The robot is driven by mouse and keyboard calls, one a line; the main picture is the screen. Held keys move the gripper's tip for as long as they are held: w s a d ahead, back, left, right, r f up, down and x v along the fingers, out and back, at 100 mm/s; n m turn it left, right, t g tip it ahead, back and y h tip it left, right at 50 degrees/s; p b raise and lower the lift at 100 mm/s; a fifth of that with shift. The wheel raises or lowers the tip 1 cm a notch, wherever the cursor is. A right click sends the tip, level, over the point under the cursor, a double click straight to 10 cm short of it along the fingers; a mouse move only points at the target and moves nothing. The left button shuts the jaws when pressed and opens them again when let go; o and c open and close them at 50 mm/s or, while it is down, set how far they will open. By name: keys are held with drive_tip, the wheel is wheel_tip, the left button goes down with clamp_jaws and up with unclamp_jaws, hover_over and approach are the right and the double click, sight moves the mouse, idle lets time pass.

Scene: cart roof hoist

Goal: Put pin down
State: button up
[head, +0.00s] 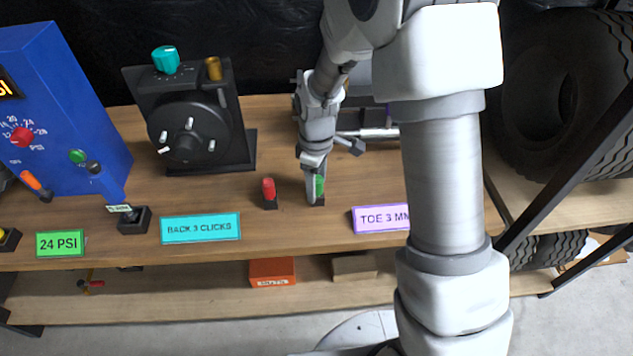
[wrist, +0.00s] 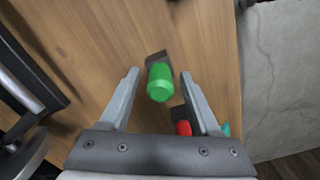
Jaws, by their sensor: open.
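A green pin (wrist: 160,83) stands at a small black base (wrist: 156,58) on the wooden bench. In the wrist view my gripper (wrist: 160,76) is open, with one finger on each side of the green pin and a visible gap to both. In the head view my gripper (head: 314,193) points down at the green pin (head: 320,185) and partly hides it. A red pin (head: 269,188) stands in its own black base just to the left; it also shows in the wrist view (wrist: 184,127), partly behind a finger.
A blue gauge box (head: 60,110) and a black dial unit (head: 190,125) stand to the left on the bench. Label plates (head: 200,228) line the front edge. An orange box (head: 272,272) sits on the lower shelf. Tyres (head: 565,95) are at the right.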

wheel_tip(320, 180, up, 12)
drive_tip(key=p, duration=0.3)
drive_tip(key=shift+f, duration=0.1)
drive_tip(key=s+d+r+m+t, duration=0.2)
drive_tip(key=s+d+r+m, duration=0.1)
drive_tip(key=s+r, duration=0.25)
drive_tip(key=s+d+r+m+t, duration=0.1)
drive_tip(key=s+d+r+m, duration=0.25)
drive_tip(key=r, duration=0.35)
drive_tip(key=s+d+r+m+t, duration=0.1)
drive_tip(key=s+m, duration=0.2)
drive_tip(key=s, duration=0.2)
drive_tip(key=s+d+r+m+t, duration=0.1)
drive_tip(key=s+r+m, duration=0.1)
drive_tip(key=s, duration=0.3)
drive_tip(key=shift+s+d+r+m+t, duration=0.25)
drive_tip(key=shift+d+r+m+t, duration=0.1)
drive_tip(key=shift+m, duration=0.2)
wheel_tip(320, 180, up, 10)
drive_tip(key=p, duration=1)
drive_tip(key=shift+f, duration=0.1)
